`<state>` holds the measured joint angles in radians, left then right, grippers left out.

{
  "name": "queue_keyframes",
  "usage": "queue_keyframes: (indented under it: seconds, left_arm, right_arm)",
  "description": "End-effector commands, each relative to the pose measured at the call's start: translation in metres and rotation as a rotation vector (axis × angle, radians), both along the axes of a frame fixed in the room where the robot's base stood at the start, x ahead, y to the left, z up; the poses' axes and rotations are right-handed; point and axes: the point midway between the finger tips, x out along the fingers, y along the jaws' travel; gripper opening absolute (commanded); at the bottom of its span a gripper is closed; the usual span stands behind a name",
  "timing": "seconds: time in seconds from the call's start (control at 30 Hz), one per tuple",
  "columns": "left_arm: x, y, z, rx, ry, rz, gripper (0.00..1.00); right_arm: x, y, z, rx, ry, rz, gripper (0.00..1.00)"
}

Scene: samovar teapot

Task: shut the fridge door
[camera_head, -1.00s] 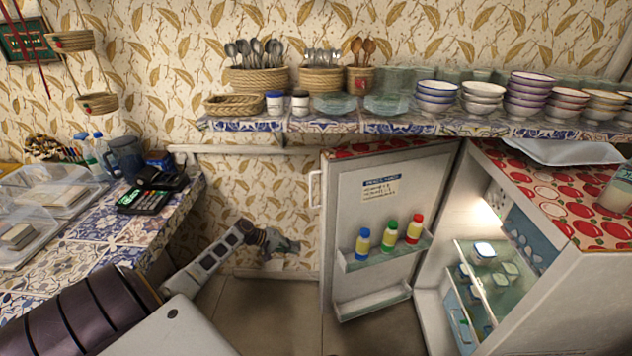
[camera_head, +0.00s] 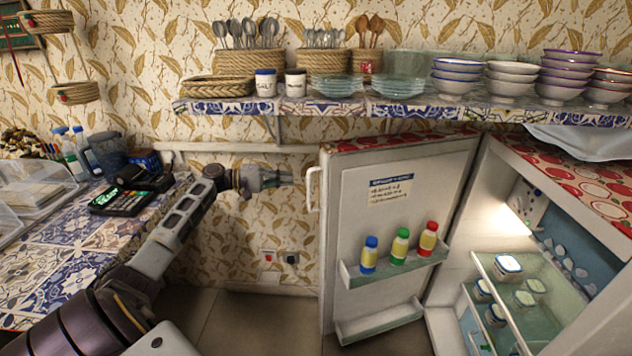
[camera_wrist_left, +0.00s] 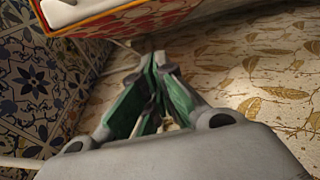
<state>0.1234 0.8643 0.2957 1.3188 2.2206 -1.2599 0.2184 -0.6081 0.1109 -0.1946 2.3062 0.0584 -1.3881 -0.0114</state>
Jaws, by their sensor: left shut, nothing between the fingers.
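The fridge door (camera_head: 380,265) stands wide open, its inner side with two shelves facing me. Its white handle (camera_head: 312,190) is on the door's left edge. The fridge body (camera_head: 590,225) is at the right, its lit inside showing. My left gripper (camera_head: 288,178) is shut and empty, just left of the handle, with a small gap visible between them. In the left wrist view the closed fingers (camera_wrist_left: 155,65) point toward the red-edged top of the door (camera_wrist_left: 130,10). My right gripper is not in view.
Several bottles stand on the door's upper shelf (camera_head: 395,265). A tiled counter (camera_head: 70,250) with a calculator (camera_head: 120,202) is at the left. A wall shelf (camera_head: 330,107) with bowls and baskets runs above the door. Bare floor (camera_head: 260,325) lies below my left arm.

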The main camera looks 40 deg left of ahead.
Motion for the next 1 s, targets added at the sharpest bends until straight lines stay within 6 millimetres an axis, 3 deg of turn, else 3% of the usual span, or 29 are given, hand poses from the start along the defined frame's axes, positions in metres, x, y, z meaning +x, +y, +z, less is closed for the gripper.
queue_keyframes:
  seconds: [0.1, 0.27, 0.7, 1.0]
  left_arm:
    - [-0.005, -0.002, 0.018, -0.020, -0.036, -0.030, 0.00]
    - [-0.008, -0.004, 0.030, -0.033, -0.057, -0.049, 0.00]
    - [-0.007, -0.005, 0.030, -0.033, -0.057, -0.049, 0.00]
    - [0.006, -0.021, 0.030, -0.033, -0.057, -0.050, 0.00]
  right_arm:
    - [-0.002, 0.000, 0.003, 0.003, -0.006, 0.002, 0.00]
    - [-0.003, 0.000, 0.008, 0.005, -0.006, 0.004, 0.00]
    - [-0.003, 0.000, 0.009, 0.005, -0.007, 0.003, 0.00]
    - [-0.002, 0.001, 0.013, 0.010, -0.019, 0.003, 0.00]
